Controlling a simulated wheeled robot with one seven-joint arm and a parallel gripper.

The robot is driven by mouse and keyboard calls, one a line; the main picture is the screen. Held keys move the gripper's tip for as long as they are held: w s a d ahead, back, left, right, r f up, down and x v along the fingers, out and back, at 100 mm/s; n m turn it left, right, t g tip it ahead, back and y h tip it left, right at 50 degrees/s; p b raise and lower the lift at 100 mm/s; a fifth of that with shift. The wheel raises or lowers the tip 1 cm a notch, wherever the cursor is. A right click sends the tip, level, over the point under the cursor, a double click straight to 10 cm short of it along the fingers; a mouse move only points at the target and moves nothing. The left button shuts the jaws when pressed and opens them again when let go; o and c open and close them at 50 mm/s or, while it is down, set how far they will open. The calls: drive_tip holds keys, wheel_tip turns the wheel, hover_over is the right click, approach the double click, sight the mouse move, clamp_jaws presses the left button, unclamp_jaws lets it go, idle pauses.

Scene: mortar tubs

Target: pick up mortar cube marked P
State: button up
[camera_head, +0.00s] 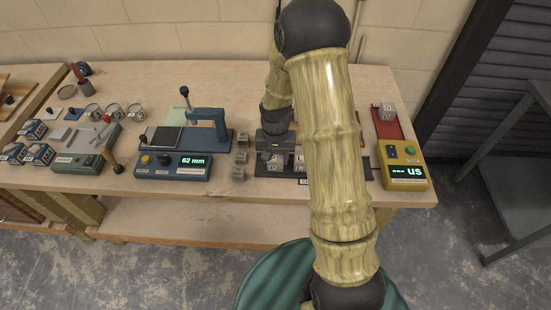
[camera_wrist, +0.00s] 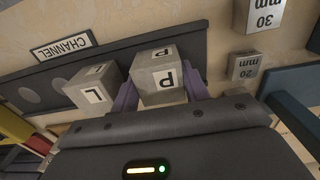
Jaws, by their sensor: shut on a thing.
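The grey mortar cube marked P (camera_wrist: 160,76) sits between the two purple fingers of my gripper (camera_wrist: 162,93) in the wrist view. The fingers are shut on its sides. In the head view my gripper (camera_head: 275,147) points down over the dark channel tray, with the P cube (camera_head: 274,164) under it. Another grey cube, marked L (camera_wrist: 93,92), stands close beside P on the tray (camera_wrist: 50,92). I cannot tell whether the P cube still touches the tray.
Grey blocks marked 30 mm (camera_wrist: 262,14) and 20 mm (camera_wrist: 243,66) stand just off the tray's end. A blue measuring device reading 62 mm (camera_head: 188,165) is to the left. A yellow meter (camera_head: 402,165) and red tray (camera_head: 391,125) are to the right. My arm hides part of the channel tray.

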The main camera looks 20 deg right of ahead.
sight(275, 155)
wheel_tip(275, 155, up, 10)
drive_tip(key=shift+r+b, duration=0.1)
drive_tip(key=shift+b, duration=0.25)
drive_tip(key=shift+w, duration=0.1)
idle(0.5)
